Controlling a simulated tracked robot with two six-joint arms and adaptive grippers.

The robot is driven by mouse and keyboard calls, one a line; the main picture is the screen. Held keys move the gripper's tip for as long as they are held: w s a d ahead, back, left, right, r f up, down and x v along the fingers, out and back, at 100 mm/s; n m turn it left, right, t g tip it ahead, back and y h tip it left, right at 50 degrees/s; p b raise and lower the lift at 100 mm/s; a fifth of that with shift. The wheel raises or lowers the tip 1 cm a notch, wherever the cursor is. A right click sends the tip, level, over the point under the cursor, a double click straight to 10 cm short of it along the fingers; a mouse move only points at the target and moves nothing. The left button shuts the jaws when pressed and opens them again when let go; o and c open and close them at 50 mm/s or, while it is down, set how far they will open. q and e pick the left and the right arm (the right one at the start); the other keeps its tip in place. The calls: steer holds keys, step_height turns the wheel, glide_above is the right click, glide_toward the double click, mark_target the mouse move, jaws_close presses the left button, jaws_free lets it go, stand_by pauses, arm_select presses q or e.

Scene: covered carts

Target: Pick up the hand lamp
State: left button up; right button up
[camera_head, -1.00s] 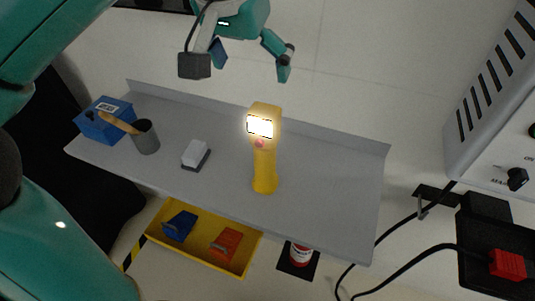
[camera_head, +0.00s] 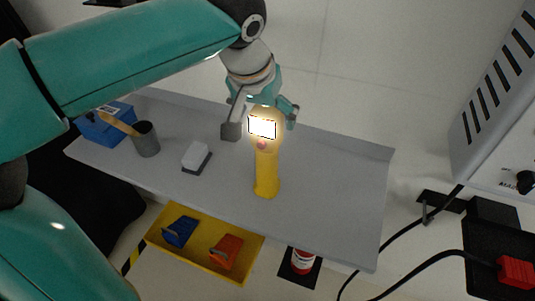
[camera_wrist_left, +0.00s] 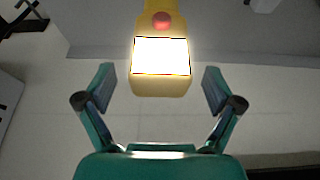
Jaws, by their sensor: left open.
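The yellow hand lamp (camera_head: 266,172) lies on the grey cart top (camera_head: 330,190), with its lit white panel and a red button. In the left wrist view the lamp (camera_wrist_left: 160,84) has its lit head between and just beyond the fingers. My left gripper (camera_head: 262,118) is at the lamp's head end, open, with one finger on each side; it also shows open in the left wrist view (camera_wrist_left: 160,90). I see no grip on the lamp. My right gripper is not in view.
On the cart are a white-and-dark block (camera_head: 196,156), a grey cup (camera_head: 146,139) with a wooden handle, and a blue box (camera_head: 103,124). Below is a yellow bin (camera_head: 190,258) with blue and orange items. A grey machine (camera_head: 490,110) with cables stands right.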

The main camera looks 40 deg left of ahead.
mark_target(267, 155)
arm_select(q)
steer(key=shift+x, duration=1.45)
steer(key=shift+r, duration=0.1)
jaws_close()
